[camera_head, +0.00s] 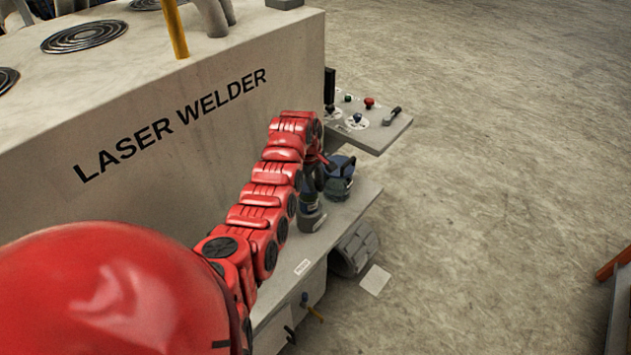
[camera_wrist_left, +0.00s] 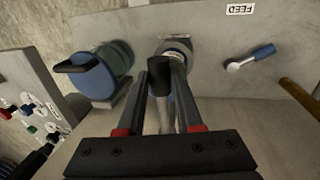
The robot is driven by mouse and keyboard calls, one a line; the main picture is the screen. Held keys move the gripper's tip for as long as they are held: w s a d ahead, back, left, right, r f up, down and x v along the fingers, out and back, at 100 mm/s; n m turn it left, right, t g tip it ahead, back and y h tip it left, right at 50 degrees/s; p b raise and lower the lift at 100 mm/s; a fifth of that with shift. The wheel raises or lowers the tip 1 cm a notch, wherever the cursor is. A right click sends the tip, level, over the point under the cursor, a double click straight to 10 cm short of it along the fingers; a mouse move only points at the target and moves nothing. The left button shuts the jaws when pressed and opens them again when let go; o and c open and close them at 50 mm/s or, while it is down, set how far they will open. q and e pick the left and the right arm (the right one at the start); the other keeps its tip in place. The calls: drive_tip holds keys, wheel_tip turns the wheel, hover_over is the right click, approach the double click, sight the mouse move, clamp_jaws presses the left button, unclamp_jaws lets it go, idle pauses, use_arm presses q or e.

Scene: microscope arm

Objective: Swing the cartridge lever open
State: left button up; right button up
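My left gripper (camera_wrist_left: 164,80) is at a lever with a black grip (camera_wrist_left: 160,72), in the left wrist view. The grip sits between the fingertips, with a grey shaft below it and a round metal mount (camera_wrist_left: 177,46) behind. I cannot tell whether the fingers press on it, or whether this is the cartridge lever. In the head view my left gripper (camera_head: 313,172) is by the shelf, partly hidden by my red arm. A blue round unit with a black handle (camera_wrist_left: 98,74) is left of the gripper in the wrist view. My right gripper is not in view.
The LASER WELDER body (camera_head: 150,170) rises beside my arm. A control panel (camera_head: 372,120) with buttons juts out beyond. A blue-handled lever (camera_wrist_left: 250,57) stands near the FEED label (camera_wrist_left: 240,9). The floor at right is largely clear.

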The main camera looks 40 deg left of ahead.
use_arm(q)
clamp_jaws()
idle(1.1)
